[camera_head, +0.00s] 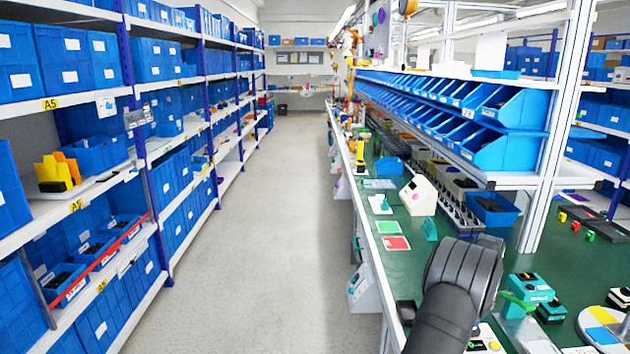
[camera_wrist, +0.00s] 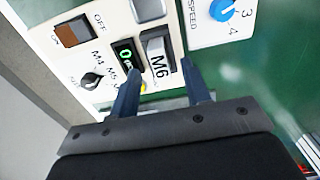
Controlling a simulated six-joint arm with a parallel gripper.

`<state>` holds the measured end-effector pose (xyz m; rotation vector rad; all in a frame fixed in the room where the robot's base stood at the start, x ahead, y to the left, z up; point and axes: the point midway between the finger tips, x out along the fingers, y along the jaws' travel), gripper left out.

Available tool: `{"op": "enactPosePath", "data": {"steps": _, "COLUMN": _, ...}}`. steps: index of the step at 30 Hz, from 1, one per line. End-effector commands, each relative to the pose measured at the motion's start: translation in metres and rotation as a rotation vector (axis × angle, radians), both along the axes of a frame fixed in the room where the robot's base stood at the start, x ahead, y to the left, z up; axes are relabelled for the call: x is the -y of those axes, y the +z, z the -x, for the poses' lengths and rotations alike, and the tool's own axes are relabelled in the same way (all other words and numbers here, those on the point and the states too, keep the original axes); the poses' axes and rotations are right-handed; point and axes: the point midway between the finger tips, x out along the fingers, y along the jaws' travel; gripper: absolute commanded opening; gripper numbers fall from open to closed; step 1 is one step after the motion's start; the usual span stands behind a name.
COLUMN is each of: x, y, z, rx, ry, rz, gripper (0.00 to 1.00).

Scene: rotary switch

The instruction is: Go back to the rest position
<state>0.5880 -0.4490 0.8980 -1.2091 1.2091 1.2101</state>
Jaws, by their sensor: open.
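In the wrist view my gripper (camera_wrist: 161,70) shows two dark fingers spread apart with nothing held between them. The fingertips lie over the lower edge of a white control panel (camera_wrist: 107,17). A black rotary knob (camera_wrist: 92,81) with M4 and M5 marks sits to the left of the left finger, apart from it. A block marked M6 (camera_wrist: 158,50) and a small green-digit display (camera_wrist: 127,52) are just beyond the fingertips. In the head view my dark arm hides the gripper, and a panel (camera_head: 487,341) shows partly beside it.
A brown rocker switch (camera_wrist: 73,32) is at the panel's upper left. A blue SPEED dial (camera_wrist: 222,10) is on another panel at the upper right. The green bench (camera_head: 580,255) holds teal boxes (camera_head: 530,287) right of my arm. Blue bins (camera_head: 500,150) stand above it. The aisle (camera_head: 280,230) is clear.

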Motion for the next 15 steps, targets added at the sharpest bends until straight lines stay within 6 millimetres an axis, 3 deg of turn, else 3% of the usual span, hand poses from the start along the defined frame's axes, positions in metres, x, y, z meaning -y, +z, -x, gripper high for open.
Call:
{"op": "enactPosePath", "data": {"steps": 7, "x": 0.000, "y": -0.029, "z": 0.000, "rx": 0.000, "ry": 0.000, "rz": 0.000, "gripper": 0.43}}
{"op": "enactPosePath", "data": {"steps": 15, "x": 0.000, "y": -0.029, "z": 0.000, "rx": 0.001, "ry": 0.000, "rz": 0.000, "gripper": 0.43}}
